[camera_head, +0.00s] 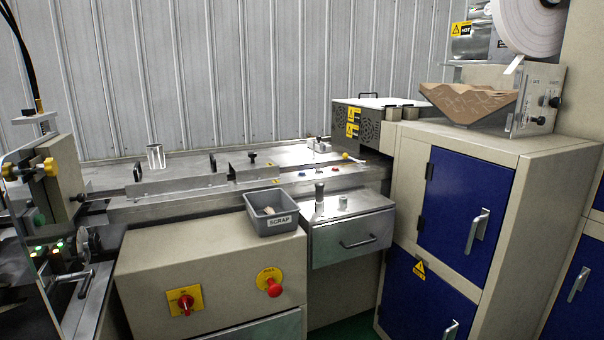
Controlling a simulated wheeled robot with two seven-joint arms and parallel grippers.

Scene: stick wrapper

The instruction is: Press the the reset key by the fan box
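The fan box (345,125) is a grey metal box with yellow warning labels and a round fan grille, at the back of the bench right of the middle. Neither of my grippers is in view.
A grey scrap bin (271,222) stands on the beige cabinet, left of a metal drawer unit (350,240). A small yellow ball-shaped thing (346,156) lies near the fan box. A red rotary switch (185,302) and red stop button (274,288) are on the cabinet front.

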